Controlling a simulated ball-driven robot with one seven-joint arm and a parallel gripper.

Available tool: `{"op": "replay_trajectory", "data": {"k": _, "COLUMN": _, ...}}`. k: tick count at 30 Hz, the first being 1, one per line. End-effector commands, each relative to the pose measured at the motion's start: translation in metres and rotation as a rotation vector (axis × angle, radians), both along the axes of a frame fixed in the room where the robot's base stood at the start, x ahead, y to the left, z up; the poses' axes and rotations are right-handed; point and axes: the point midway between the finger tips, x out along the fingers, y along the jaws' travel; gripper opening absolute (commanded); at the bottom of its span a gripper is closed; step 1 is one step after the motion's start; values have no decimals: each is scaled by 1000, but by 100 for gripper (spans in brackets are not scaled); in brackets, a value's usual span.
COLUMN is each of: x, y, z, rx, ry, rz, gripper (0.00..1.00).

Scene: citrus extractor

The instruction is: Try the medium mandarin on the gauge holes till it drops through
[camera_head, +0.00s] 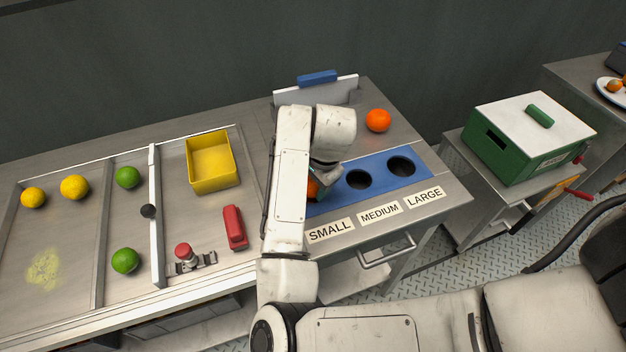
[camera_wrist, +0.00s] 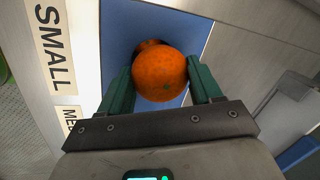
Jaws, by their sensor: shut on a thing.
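My gripper (camera_wrist: 160,90) is shut on an orange mandarin (camera_wrist: 159,74), with a green finger on each side of it. In the head view the mandarin (camera_head: 313,188) is partly hidden by my arm. It is over the small end of the blue gauge plate (camera_head: 338,190). In the wrist view a dark hole edge shows just behind the mandarin; I cannot tell whether the fruit touches the plate. The medium hole (camera_head: 358,179) and the large hole (camera_head: 401,166) are empty and dark. Labels SMALL (camera_head: 330,231), MEDIUM (camera_head: 380,213) and LARGE (camera_head: 425,197) lie in front.
Another orange fruit (camera_head: 378,120) sits behind the plate. A yellow bin (camera_head: 211,162), a red object (camera_head: 235,228) and a red-knobbed clamp (camera_head: 186,254) are on the left. Lemons (camera_head: 75,187) and limes (camera_head: 127,177) lie in the left trays. A green box (camera_head: 528,140) stands at right.

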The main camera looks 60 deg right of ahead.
Motion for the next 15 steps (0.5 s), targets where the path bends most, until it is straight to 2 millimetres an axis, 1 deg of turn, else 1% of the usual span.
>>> {"op": "replay_trajectory", "data": {"k": 6, "x": 0, "y": 0, "z": -6, "rx": 0, "ry": 0, "rz": 0, "gripper": 31}}
{"op": "replay_trajectory", "data": {"k": 14, "x": 0, "y": 0, "z": -6, "rx": 0, "ry": 0, "rz": 0, "gripper": 31}}
{"op": "replay_trajectory", "data": {"k": 15, "x": 0, "y": 0, "z": -6, "rx": 0, "ry": 0, "rz": 0, "gripper": 65}}
